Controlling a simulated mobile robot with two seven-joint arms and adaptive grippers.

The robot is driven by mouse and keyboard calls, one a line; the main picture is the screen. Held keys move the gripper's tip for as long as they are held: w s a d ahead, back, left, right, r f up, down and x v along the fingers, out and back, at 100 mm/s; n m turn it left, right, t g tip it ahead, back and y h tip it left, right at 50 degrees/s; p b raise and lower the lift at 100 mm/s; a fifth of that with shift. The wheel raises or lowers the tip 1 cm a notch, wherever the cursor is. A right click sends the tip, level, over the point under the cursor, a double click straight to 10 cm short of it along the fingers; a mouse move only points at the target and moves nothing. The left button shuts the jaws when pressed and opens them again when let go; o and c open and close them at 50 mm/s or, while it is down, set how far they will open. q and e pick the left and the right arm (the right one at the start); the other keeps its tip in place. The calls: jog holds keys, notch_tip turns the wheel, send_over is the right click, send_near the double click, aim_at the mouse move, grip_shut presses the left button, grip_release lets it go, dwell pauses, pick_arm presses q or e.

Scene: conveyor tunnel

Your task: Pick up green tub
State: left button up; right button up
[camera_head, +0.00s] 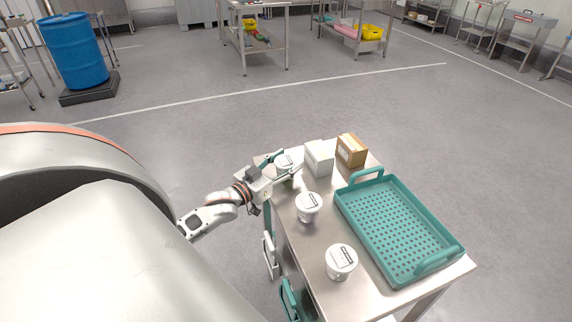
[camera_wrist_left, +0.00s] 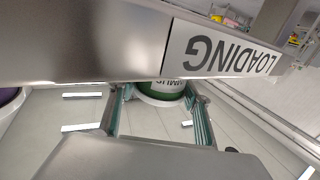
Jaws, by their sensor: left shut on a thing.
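The green tub (camera_head: 284,161) has a white lid with a label and stands at the far left corner of the steel table (camera_head: 318,236). In the left wrist view the green tub (camera_wrist_left: 166,87) shows a green side and white rim, partly hidden by the table edge. My left gripper (camera_head: 288,164) reaches in from the left, its fingers around the tub's sides, shut on it. In the left wrist view the two teal-lined fingers of my left gripper (camera_wrist_left: 157,108) flank the tub. I cannot tell whether the tub is clear of the table. My right gripper is not in view.
Two more white-lidded tubs, a middle one (camera_head: 307,207) and a near one (camera_head: 341,262), stand along the table's left side. A white box (camera_head: 319,158) and a brown box (camera_head: 351,150) stand behind an empty teal tray (camera_head: 375,222). A LOADING sign (camera_wrist_left: 225,53) marks the table edge.

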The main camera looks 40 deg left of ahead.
pick_arm(q)
notch_tip(320, 180, up, 10)
jog(key=shift+f+p, duration=0.1)
jog(key=shift+p, duration=0.75)
notch_tip(320, 180, up, 9)
jog(key=p, duration=0.1)
send_over(286, 160)
jog(key=shift+r, duration=0.65)
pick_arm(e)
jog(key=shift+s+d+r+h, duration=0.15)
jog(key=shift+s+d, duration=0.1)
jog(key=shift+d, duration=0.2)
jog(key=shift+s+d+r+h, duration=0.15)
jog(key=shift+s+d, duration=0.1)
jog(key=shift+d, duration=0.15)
pick_arm(q)
jog(key=o, duration=0.5)
jog(key=shift+c, duration=0.2)
jog(key=c, duration=0.9)
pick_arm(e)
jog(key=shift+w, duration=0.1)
